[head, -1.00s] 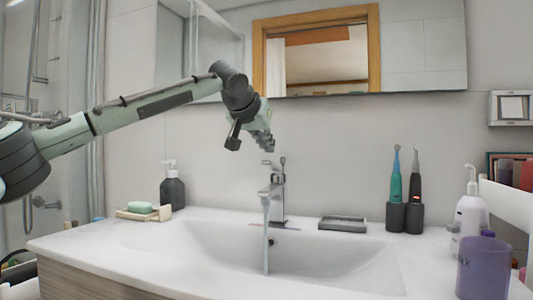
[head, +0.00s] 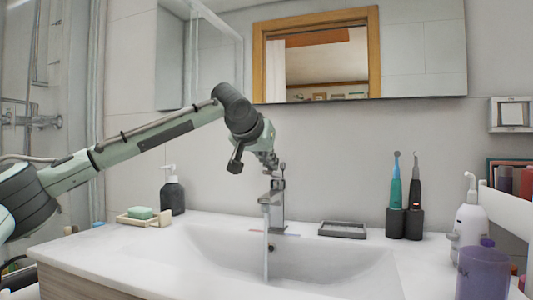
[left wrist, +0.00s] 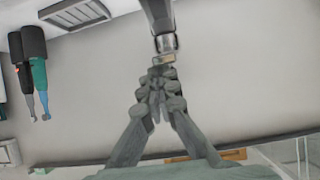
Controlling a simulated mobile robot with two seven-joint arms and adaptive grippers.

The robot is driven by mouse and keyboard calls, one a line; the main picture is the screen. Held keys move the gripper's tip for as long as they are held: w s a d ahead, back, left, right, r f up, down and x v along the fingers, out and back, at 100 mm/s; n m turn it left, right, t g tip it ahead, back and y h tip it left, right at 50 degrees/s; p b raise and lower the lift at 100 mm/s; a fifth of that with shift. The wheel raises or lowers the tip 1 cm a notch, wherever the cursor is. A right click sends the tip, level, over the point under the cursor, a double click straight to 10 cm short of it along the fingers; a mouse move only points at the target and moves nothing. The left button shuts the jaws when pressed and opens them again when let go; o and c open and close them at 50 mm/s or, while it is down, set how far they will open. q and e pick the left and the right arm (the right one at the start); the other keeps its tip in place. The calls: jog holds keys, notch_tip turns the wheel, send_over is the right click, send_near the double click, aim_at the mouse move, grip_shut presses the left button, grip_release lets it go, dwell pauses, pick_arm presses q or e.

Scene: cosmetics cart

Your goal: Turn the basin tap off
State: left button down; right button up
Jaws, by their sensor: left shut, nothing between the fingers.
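The chrome basin tap (head: 277,203) stands at the back of the white basin, and a stream of water (head: 266,250) runs from its spout. My left gripper (head: 272,170) is shut and empty, pointing down at the top of the tap, where it partly hides the lever. In the left wrist view the closed fingertips (left wrist: 157,88) are right at the end of the tap's lever (left wrist: 163,61), with the tap body (left wrist: 160,18) beyond. I cannot tell whether they touch it. My right gripper is not in view.
A grey soap tray (head: 342,230) and two electric toothbrushes in holders (head: 405,222) stand right of the tap. A dark soap bottle (head: 172,196) and a dish with green soap (head: 140,213) stand left. A mirror hangs above.

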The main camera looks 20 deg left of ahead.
pick_arm(q)
jog(key=shift+s+a+f, duration=0.15)
jog(key=shift+a+f, duration=0.2)
jog(key=shift+a, duration=0.1)
jog(key=shift+s+a+f+t+b, duration=0.2)
jog(key=shift+f+t+b, duration=0.3)
jog(key=shift+b, duration=0.5)
jog(key=shift+r, duration=0.2)
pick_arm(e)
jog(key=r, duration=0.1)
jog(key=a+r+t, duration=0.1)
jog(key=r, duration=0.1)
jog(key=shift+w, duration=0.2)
